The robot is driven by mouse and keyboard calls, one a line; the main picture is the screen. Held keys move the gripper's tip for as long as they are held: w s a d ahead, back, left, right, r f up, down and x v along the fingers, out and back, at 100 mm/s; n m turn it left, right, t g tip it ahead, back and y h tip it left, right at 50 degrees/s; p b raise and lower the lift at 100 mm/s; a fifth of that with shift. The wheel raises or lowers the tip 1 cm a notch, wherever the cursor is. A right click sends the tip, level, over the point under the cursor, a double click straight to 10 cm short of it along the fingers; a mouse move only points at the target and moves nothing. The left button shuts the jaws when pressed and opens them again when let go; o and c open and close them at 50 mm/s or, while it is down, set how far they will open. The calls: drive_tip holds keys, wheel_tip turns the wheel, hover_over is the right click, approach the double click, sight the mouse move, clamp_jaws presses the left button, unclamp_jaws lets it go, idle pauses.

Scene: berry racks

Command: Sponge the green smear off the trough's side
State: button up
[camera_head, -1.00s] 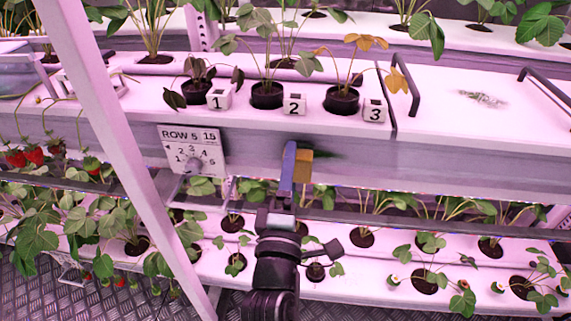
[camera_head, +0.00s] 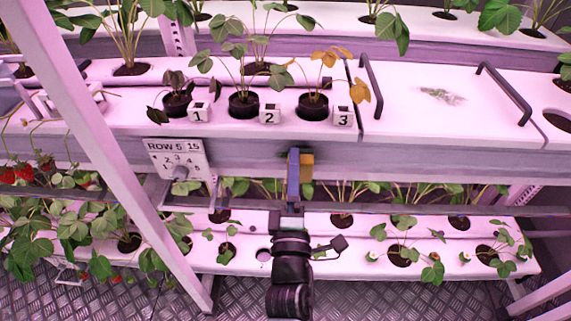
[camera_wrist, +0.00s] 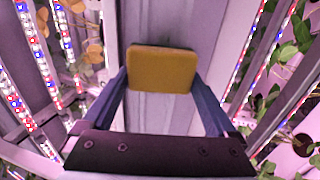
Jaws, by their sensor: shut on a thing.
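My gripper (camera_head: 300,158) is shut on a yellow-brown sponge (camera_head: 307,168) at the trough's grey side (camera_head: 420,160). In the wrist view the sponge (camera_wrist: 162,68) sits between the two blue fingers, flat face toward the camera, with the pale panel behind it. It is at or very near the side; I cannot tell if it touches. Whatever lies right behind the sponge and fingers is hidden.
A row sign (camera_head: 178,158) hangs left of my gripper. Potted plants with number cubes (camera_head: 270,113) stand on the trough above. A lower planted shelf (camera_head: 345,262) runs beneath.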

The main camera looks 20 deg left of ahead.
sight(310, 174)
drive_tip(key=shift+w+d+r+p, duration=0.1)
drive_tip(key=shift+w+d+p, duration=0.15)
drive_tip(key=shift+d+p, duration=0.3)
drive_tip(key=shift+w+d+r+p, duration=0.15)
drive_tip(key=shift+w+d+p, duration=0.05)
drive_tip(key=shift+d+p, duration=0.7)
drive_tip(key=shift+w+d+f+p, duration=0.1)
drive_tip(key=shift+d+f+p, duration=0.1)
drive_tip(key=shift+d, duration=0.2)
drive_tip(key=shift+w+d+f+p, duration=0.1)
drive_tip(key=shift+d+p, duration=0.1)
drive_tip(key=shift+d, duration=0.2)
drive_tip(key=shift+w, duration=0.1)
